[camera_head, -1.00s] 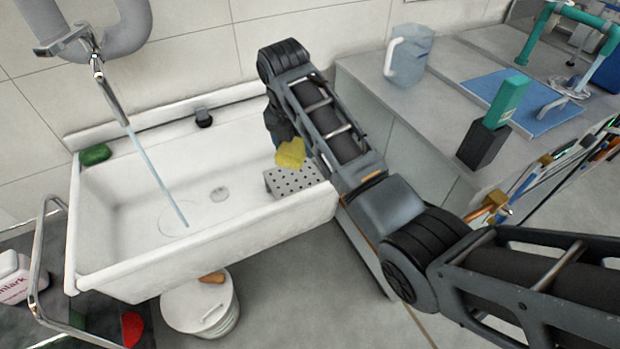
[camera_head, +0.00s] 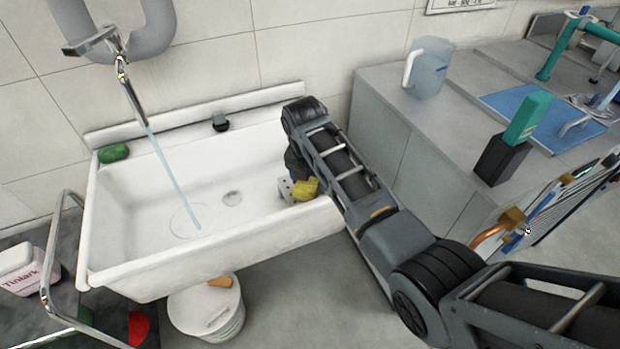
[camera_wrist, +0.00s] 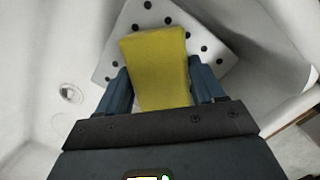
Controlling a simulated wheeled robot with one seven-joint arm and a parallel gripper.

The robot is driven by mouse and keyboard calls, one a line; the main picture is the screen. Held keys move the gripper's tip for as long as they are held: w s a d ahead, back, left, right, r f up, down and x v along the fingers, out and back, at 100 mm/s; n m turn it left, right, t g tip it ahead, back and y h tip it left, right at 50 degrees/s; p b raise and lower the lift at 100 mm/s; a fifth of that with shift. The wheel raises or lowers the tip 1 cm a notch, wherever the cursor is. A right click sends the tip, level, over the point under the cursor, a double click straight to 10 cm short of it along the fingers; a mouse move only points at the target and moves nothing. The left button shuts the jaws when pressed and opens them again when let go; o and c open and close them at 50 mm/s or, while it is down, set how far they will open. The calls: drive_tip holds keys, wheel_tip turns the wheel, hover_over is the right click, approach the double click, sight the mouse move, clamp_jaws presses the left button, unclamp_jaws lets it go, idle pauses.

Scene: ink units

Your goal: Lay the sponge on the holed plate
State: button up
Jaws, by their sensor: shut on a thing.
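The yellow sponge (camera_wrist: 156,65) is between the two blue fingers of my gripper (camera_wrist: 160,88) in the wrist view, and the gripper is shut on it. In the head view the sponge (camera_head: 306,189) shows beside my arm, at the right end of the white sink. The holed plate (camera_wrist: 197,30), pale with dark round holes, lies behind and under the sponge in the wrist view. The sponge hides part of it. In the head view only a small left part of the plate (camera_head: 285,188) shows. I cannot tell whether the sponge touches the plate.
The white sink (camera_head: 130,270) has water running from the tap (camera_head: 133,95) at its left. A green object (camera_head: 114,153) sits on its back left corner. A lidded white bucket (camera_head: 205,310) stands below the front. A counter with a jug (camera_head: 428,70) is at the right.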

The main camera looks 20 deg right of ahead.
sight(307, 184)
drive_tip(key=shift+f, duration=0.15)
drive_tip(key=o, duration=0.9)
drive_tip(key=shift+o, duration=0.2)
wheel_tip(307, 184, up, 12)
drive_tip(key=s+a, duration=0.1)
drive_tip(key=shift+s+a+p, duration=0.15)
drive_tip(key=shift+p, duration=0.25)
